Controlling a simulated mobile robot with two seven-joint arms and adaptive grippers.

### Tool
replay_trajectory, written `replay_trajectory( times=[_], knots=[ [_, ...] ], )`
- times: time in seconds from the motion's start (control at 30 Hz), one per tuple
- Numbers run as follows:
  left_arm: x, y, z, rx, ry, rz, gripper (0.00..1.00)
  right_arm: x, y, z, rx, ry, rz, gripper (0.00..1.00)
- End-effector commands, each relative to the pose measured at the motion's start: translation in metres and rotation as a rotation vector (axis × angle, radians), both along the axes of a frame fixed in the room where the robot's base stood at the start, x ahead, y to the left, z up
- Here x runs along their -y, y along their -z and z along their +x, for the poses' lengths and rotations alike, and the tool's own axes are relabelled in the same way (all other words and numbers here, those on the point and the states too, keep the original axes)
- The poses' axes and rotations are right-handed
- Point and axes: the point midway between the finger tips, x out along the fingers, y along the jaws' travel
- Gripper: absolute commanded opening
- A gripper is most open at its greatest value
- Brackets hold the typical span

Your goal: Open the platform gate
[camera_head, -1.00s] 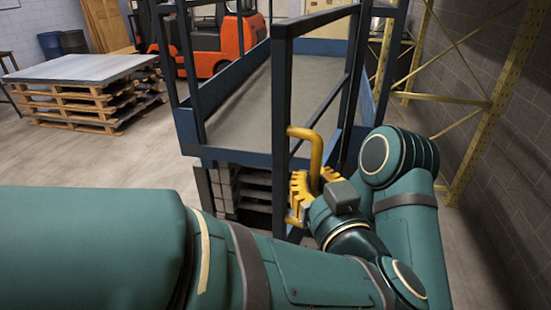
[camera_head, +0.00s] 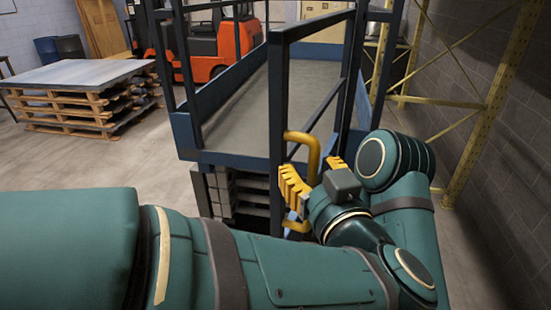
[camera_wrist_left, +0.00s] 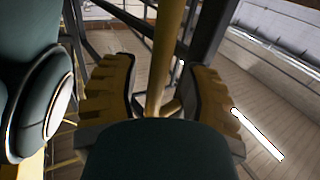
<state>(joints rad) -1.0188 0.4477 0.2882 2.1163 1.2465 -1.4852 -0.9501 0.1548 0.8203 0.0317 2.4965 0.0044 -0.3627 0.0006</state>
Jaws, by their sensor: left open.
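The platform gate (camera_head: 277,95) is a dark blue frame that stands swung out at the near end of the blue-railed platform (camera_head: 240,115). A yellow handle (camera_head: 313,150) is fixed to its near post. My left gripper (camera_head: 318,178) is at the handle, with its yellow fingers spread on both sides of it. In the left wrist view the handle bar (camera_wrist_left: 165,60) runs between the two open fingers (camera_wrist_left: 165,92), apparently without both pressing on it. The lower part of the handle is partly hidden by the gripper. My right gripper does not show.
A pallet stack (camera_head: 85,95) with a grey sheet on top stands at left. An orange forklift (camera_head: 215,45) is behind the platform. A yellow rack (camera_head: 490,105) and block wall are at right. Floor left of the platform is clear.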

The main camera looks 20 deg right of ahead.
Motion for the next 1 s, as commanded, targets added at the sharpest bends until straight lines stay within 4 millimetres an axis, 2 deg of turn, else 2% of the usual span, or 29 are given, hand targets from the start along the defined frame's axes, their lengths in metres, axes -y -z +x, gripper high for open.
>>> replay_trajectory(
  times=[0.03,0.2,0.4,0.53,0.87,0.93,1.0],
  knots=[
    [0.000,-0.012,0.000,0.003,-0.001,-0.007,0.46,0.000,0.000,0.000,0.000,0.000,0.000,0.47],
    [0.000,-0.044,0.000,0.002,-0.001,-0.006,0.46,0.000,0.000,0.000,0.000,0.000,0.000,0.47],
    [0.000,-0.068,-0.001,0.001,0.001,-0.002,0.46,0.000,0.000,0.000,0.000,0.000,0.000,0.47],
    [0.000,-0.074,-0.001,0.001,0.001,-0.001,0.46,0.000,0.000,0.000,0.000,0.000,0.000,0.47],
    [0.000,-0.075,-0.001,0.002,0.003,-0.003,0.46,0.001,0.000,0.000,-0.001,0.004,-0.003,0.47],
    [0.000,-0.079,-0.001,0.009,0.013,-0.018,0.46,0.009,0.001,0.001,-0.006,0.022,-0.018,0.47],
    [0.001,-0.085,-0.001,0.022,0.037,-0.049,0.46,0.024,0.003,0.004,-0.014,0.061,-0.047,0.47]
  ],
)
